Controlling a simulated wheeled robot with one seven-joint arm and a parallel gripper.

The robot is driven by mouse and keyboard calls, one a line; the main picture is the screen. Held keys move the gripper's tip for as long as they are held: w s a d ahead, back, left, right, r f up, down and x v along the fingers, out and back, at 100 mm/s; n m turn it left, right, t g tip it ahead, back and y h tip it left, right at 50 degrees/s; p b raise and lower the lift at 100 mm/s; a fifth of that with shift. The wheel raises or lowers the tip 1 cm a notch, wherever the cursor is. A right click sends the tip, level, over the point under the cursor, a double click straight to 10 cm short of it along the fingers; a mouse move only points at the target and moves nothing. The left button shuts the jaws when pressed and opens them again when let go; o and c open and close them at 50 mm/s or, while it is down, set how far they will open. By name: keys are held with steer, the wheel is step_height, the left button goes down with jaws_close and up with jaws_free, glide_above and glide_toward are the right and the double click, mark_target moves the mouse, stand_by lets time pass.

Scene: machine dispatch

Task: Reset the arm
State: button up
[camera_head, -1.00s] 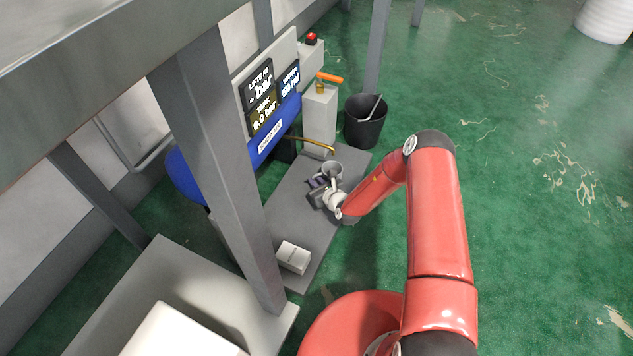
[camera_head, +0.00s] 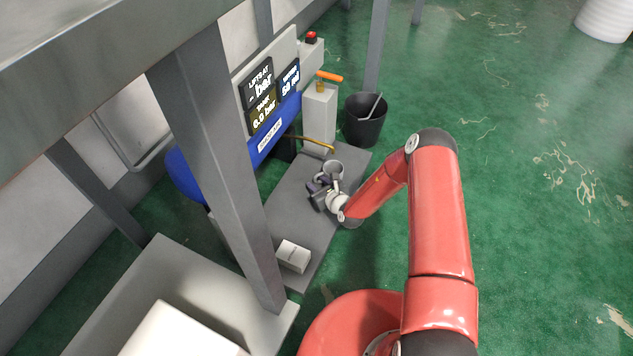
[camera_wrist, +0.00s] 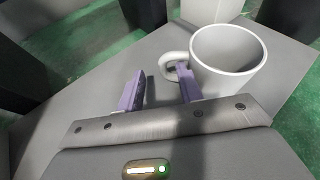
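My gripper (camera_wrist: 160,88) shows in the wrist view with its two purple fingers apart and nothing between them. In the head view my gripper (camera_head: 318,184) is low over the grey shelf (camera_head: 295,205), at the end of my red arm. A grey-white mug (camera_wrist: 228,60) stands upright on the shelf just beyond the right finger. Its handle points left, and the right finger is close to the handle; I cannot tell whether they touch. The mug (camera_head: 333,169) also shows in the head view, right behind my gripper.
A machine with display panels (camera_head: 262,95), a blue body and a brass spout (camera_head: 315,143) stands behind the shelf. An orange-handled valve (camera_head: 328,77), a red button (camera_head: 311,37) and a black bin (camera_head: 365,120) are nearby. A white box (camera_head: 293,256) lies at the shelf's front. A table leg (camera_head: 215,165) rises at left. Green floor at right is open.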

steer(key=p+v, duration=0.1)
steer(key=v, duration=0.5)
steer(key=shift+s+d+r, duration=0.1)
steer(key=shift+r, duration=0.05)
steer(key=a+r+n+g+y+p, duration=0.1)
steer(key=a+r+n+y, duration=0.2)
steer(key=r, duration=0.6)
steer(key=a+r+n+g+y+p, duration=0.15)
steer(key=r+n, duration=0.35)
steer(key=r, duration=0.5)
steer(key=s+r+n+g+y+p, duration=0.1)
steer(key=s+r+n+g, duration=0.15)
steer(key=r, duration=0.35)
steer(key=s+a+r+n+g, duration=0.1)
steer(key=s+r+n+g, duration=0.15)
steer(key=r+n, duration=0.2)
steer(key=s+r+n+g+y+p, duration=0.1)
steer(key=s+r+n+g, duration=0.15)
steer(key=r, duration=0.35)
steer(key=s+d+r+n+t+h+p, duration=0.4)
steer(key=s+d+r+n+h, duration=0.7)
steer(key=s+d+r, duration=0.9)
steer(key=s+h, duration=0.2)
steer(key=s, duration=0.1)
steer(key=shift+s+d+r+h+p, duration=0.2)
steer(key=shift+s+d+h+p, duration=0.1)
steer(key=shift+h+p, duration=0.1)
